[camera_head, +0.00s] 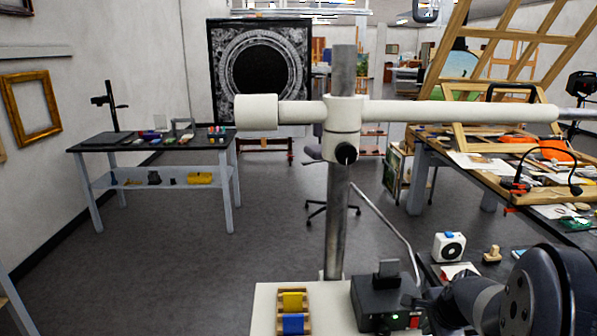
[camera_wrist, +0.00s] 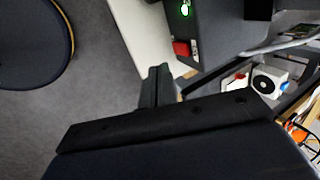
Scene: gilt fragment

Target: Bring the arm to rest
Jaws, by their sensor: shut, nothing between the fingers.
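My arm (camera_head: 530,295) shows at the lower right of the head view, dark and folded close to the camera. My gripper's fingers do not show clearly there. In the wrist view my gripper (camera_wrist: 157,72) points up the picture, its two dark fingers together with nothing between them. The fingertips lie in the picture beside the edge of a white tabletop (camera_wrist: 138,28) and left of a black box (camera_wrist: 225,35) with a green light. I cannot tell the height between them. The box also shows in the head view (camera_head: 378,312).
A metal post (camera_head: 338,220) with a long white crossbar (camera_head: 440,112) rises from the white table, near my arm. A wooden rack (camera_head: 280,322) holds yellow and blue blocks. A cluttered workbench (camera_head: 425,150) stands right, a smaller table (camera_head: 85,146) left. Open floor (camera_head: 200,260) lies between.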

